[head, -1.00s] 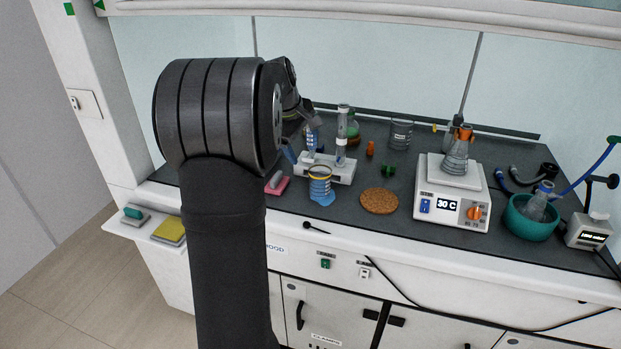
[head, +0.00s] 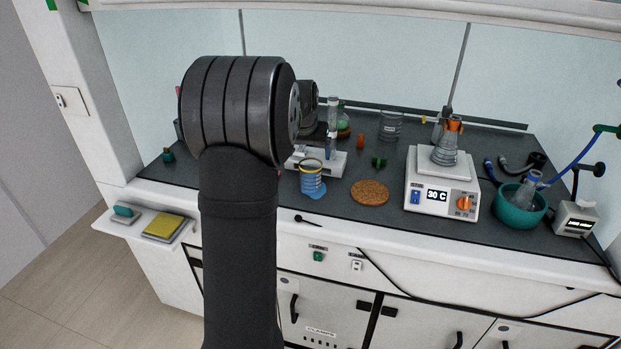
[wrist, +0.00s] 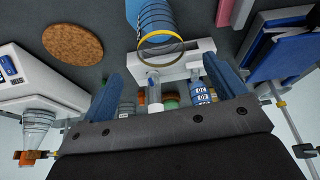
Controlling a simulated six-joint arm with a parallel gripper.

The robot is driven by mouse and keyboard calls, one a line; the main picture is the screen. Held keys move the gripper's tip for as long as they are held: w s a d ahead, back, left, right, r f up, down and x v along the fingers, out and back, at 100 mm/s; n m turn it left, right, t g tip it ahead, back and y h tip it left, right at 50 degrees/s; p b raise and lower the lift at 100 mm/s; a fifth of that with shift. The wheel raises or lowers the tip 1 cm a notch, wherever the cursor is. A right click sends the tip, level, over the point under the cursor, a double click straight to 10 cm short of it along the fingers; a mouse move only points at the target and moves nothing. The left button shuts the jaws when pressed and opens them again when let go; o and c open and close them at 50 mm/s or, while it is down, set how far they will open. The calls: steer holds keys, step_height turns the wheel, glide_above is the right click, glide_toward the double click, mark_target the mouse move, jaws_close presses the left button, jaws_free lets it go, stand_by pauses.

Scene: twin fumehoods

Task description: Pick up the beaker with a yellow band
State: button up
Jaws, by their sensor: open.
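The beaker with a yellow band (head: 312,180) stands upright near the front of the dark bench. It is clear with dark markings, a yellow ring at its rim and a blue patch at its base. In the wrist view the beaker (wrist: 158,22) is at the top centre, its yellow rim facing the camera. My gripper (wrist: 163,68) is open, with its two blue fingers apart and nothing held between them. The beaker lies beyond the fingertips, roughly in line with the gap. In the head view my arm hides most of the gripper.
A white rack (head: 328,163) with tall glassware is close behind the beaker. A cork mat (head: 370,192) lies to its right, then a hotplate (head: 442,190) bearing a flask, and a green bowl (head: 520,215). Blue binders (wrist: 285,48) show in the wrist view. Bare bench lies between the beaker and cork mat.

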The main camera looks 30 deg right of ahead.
mark_target(311, 172)
steer(key=x, duration=1.1)
steer(key=shift+f, duration=0.25)
steer(key=c, duration=1.2)
steer(key=shift+r, duration=0.1)
